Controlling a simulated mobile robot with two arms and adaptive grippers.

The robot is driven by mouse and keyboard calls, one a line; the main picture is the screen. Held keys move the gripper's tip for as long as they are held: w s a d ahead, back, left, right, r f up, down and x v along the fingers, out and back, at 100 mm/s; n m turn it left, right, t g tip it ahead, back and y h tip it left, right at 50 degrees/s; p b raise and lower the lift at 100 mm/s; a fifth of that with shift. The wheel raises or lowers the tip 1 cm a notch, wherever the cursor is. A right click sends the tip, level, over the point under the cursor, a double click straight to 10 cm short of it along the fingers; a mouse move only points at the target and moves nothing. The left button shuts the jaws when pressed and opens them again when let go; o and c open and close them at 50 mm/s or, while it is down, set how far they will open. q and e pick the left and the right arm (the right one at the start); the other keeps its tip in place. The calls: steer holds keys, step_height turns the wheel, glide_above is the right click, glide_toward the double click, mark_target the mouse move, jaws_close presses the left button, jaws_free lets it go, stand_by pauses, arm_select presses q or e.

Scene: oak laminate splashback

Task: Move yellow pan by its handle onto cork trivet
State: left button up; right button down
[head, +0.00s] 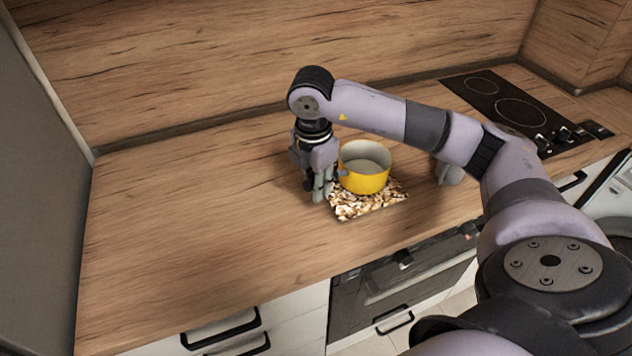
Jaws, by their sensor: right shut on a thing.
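The yellow pan (366,183) has a pale inside and stands upright at the cork trivet (360,208), over its back part. I cannot tell whether its base touches the trivet. The trivet is a mottled brown and white square lying flat on the counter. My right gripper (321,196) points down at the pan's left side and is shut on the pan's handle, which the fingers mostly hide. My left gripper is not in view.
The wooden counter (190,220) is bare to the left of the pan. A black cooktop (510,105) is at the back right. A grey rounded object (449,173), partly hidden by my arm, is right of the pan. The splashback (250,55) runs behind.

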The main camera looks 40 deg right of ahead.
steer(key=shift+f, duration=0.1)
steer(key=c, duration=1.4)
jaws_free()
steer(key=shift+o, duration=0.2)
steer(key=shift+f, duration=0.1)
steer(key=shift+a, duration=0.1)
steer(key=a, duration=0.6)
steer(key=shift+s+a, duration=0.4)
steer(key=shift+p, duration=0.35)
step_height(320, 180, up, 7)
steer(key=p, duration=0.4)
